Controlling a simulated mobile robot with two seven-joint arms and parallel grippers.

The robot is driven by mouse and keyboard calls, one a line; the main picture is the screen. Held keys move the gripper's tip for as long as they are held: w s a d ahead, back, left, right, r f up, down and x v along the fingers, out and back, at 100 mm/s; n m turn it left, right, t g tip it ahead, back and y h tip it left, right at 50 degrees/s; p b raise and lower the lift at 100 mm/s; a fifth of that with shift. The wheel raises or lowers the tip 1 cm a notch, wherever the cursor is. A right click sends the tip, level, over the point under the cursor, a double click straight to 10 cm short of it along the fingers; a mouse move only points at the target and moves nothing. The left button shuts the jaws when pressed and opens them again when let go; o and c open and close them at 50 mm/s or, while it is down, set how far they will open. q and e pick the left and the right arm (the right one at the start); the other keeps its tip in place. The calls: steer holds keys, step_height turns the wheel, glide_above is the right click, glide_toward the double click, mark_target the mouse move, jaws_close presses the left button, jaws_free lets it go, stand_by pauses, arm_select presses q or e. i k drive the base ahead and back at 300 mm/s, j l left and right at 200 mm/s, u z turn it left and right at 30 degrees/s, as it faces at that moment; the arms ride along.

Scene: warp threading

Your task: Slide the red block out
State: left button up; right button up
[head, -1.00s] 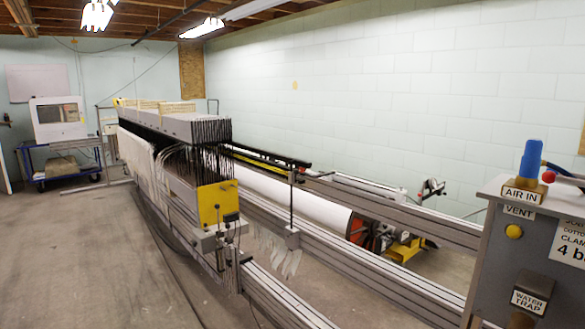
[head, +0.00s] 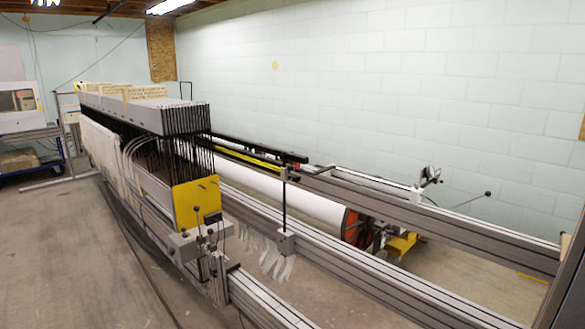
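No block that I can clearly tell as the red block shows in the head view. A red-orange disc (head: 352,226) sits at the near end of the long white roller (head: 285,199), on the loom-like machine. Neither of my grippers is in view.
The long machine with its grey top box (head: 150,112) runs from back left to front. A yellow end plate (head: 196,204) faces me. Grey rails (head: 370,270) cross the foreground to the right. A dark edge (head: 572,275) stands at far right. Bare floor (head: 60,250) lies left.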

mark_target(295, 166)
steer(key=i+j+z, duration=0.1)
steer(key=i+j, duration=0.2)
steer(key=i+j+z, duration=0.1)
steer(key=i+j, duration=0.2)
steer(key=i+j+z, duration=0.1)
steer(key=i+j, duration=0.2)
steer(key=i+j+z, duration=0.1)
steer(key=i+j, duration=0.2)
steer(key=j, duration=0.15)
steer(key=i+j+z, duration=0.1)
steer(key=i+j, duration=0.15)
steer(key=j, duration=0.15)
steer(key=i+j+z, duration=0.1)
steer(key=i+j, duration=0.15)
steer(key=j, duration=0.15)
steer(key=i+j, duration=0.25)
steer(key=j, duration=0.15)
steer(key=i+j+z, duration=0.15)
steer(key=j, duration=0.3)
steer(key=i, duration=0.05)
